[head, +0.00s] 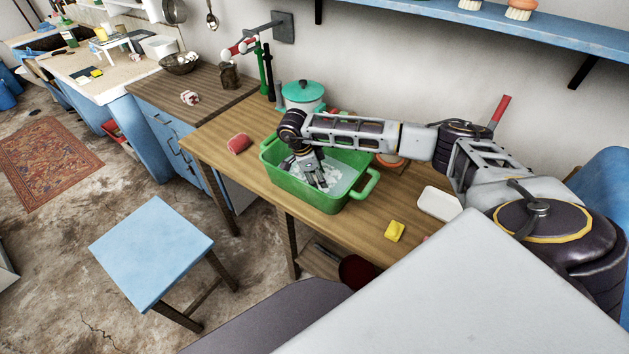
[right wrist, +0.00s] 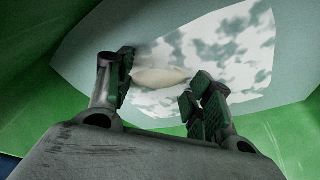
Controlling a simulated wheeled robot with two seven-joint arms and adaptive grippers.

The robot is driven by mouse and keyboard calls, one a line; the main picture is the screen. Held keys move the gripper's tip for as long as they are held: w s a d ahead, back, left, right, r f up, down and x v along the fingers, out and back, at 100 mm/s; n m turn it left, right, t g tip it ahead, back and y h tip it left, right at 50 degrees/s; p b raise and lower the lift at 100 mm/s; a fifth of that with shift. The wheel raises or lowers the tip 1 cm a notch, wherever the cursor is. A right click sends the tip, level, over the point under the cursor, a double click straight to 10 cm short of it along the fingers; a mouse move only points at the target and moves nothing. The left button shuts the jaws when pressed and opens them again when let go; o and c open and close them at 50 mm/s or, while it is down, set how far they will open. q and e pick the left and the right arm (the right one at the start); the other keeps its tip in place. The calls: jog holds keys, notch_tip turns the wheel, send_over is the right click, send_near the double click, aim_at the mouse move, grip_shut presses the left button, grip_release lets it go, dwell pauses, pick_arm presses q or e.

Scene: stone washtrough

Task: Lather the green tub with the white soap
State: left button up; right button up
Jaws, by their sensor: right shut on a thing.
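The green tub (head: 297,191) stands on the wooden table, with pale water and white foam patches (right wrist: 235,50) inside it. My right gripper (head: 319,183) reaches down into the tub from above. In the right wrist view, an oval of white soap (right wrist: 160,77) sits between the fingertips of my right gripper, which is shut on it, close over the foamy water. In the head view the soap is hidden by the fingers. The tub's green wall (right wrist: 35,130) surrounds the gripper in the wrist view. My left gripper is not in view.
A blue stool (head: 152,247) stands in front.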

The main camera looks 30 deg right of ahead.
aim_at(306, 179)
jog(key=shift+w+a+f+b, duration=0.1)
jog(key=shift+w+a+b, duration=0.25)
jog(key=shift+w, duration=0.35)
jog(key=shift+w+a+f+b, duration=0.15)
jog(key=shift+w+b, duration=0.25)
jog(key=shift+w, duration=0.3)
jog(key=shift+w+a+r+b, duration=0.1)
jog(key=shift+w+a+b, duration=0.1)
jog(key=shift+w, duration=0.2)
jog(key=shift+w+a+r+b, duration=0.1)
jog(key=shift+w+a+b, duration=0.1)
jog(key=shift+w, duration=0.15)
jog(key=shift+s+d+r+p, duration=0.1)
jog(key=shift+s+d+p, duration=0.2)
jog(key=shift+s, duration=0.25)
jog(key=shift+s+d+f+p, duration=0.1)
jog(key=shift+s+d+p, duration=0.05)
jog(key=shift+s+p, duration=0.3)
jog(key=shift+s+d+r+p, duration=0.1)
jog(key=shift+s+d+p, duration=0.15)
jog(key=shift+s, duration=0.35)
jog(key=shift+s+d+p, duration=0.25)
jog(key=shift+s, duration=0.35)
jog(key=shift+s+d+p, duration=0.2)
jog(key=shift+s+d, duration=0.05)
jog(key=shift+s, duration=0.35)
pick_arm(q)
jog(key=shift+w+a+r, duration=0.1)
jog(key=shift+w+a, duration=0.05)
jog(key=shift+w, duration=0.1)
